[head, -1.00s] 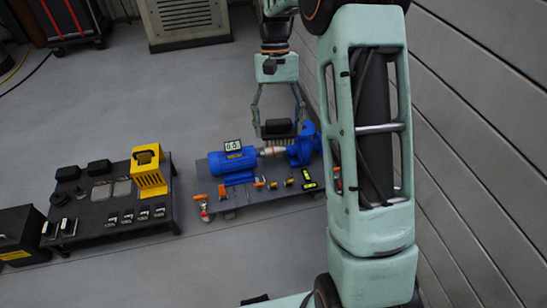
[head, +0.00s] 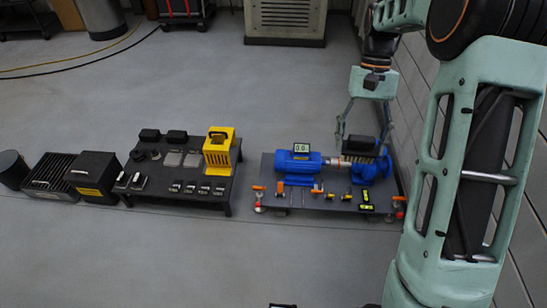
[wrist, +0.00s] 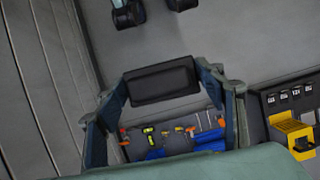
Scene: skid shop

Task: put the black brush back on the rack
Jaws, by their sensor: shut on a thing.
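The black brush (head: 361,142) is a dark block with pale bristles pointing down. My gripper (head: 362,148) is shut on it, one finger at each end, and holds it above or in front of the blue pump. In the wrist view the brush (wrist: 160,82) spans between the fingertips, dark side facing the camera. I cannot tell for certain which thing is the rack. A low dark stand (head: 214,190) to the left of the gripper carries black blocks, grey plates, small metal-and-black pieces and a yellow slotted holder (head: 217,152).
Beneath the brush, a low plate (head: 330,203) bears a blue motor (head: 297,166), a blue pump (head: 374,168) and several small tools. A black box (head: 95,176) and a ribbed dark unit (head: 50,174) stand at left. A panelled wall (head: 411,110) is close at right. The floor between stand and plate is clear.

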